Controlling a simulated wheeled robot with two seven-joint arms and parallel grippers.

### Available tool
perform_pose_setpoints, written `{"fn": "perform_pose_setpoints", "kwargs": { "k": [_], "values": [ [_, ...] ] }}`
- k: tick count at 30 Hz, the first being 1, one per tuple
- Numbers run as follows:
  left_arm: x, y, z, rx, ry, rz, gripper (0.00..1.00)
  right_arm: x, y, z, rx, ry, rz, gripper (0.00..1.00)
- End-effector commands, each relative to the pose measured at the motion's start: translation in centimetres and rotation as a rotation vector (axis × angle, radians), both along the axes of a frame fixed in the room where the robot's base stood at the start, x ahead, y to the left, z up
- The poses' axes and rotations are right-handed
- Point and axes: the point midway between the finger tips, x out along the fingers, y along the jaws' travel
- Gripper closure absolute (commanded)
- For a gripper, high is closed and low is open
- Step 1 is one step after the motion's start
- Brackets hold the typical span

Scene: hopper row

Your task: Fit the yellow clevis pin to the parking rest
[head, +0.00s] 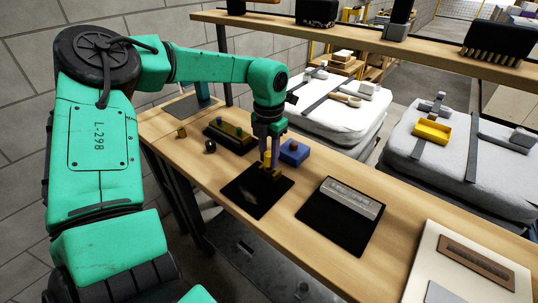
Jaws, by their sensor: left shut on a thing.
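My left gripper (268,164) points down over a black mat (246,193) on the bench and is shut on a small yellow piece, which looks like the yellow clevis pin (266,173). Its lower end is close to the mat; I cannot tell whether it touches, and the fingers hide part of it. A dark block with yellow and coloured knobs (230,135) lies behind and left of the gripper. A blue block (294,153) stands just right of it. I cannot tell for certain which piece is the parking rest. My right gripper is not in view.
A small brass piece (181,132) and a black knob (210,146) lie left on the bench. A second black mat (345,236) bears a grey bar (354,196). A cream board (425,268) lies at the right. A raised shelf (430,54) runs behind.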

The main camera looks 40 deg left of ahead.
Motion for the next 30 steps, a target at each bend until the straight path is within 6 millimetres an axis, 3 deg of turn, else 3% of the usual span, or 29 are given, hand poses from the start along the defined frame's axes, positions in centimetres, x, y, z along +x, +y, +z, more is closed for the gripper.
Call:
{"fn": "perform_pose_setpoints", "kwargs": {
  "k": [30],
  "values": [
    [0.0,0.0,2.6,0.001,-0.001,0.000,1.00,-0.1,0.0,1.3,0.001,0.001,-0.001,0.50]
  ]
}}
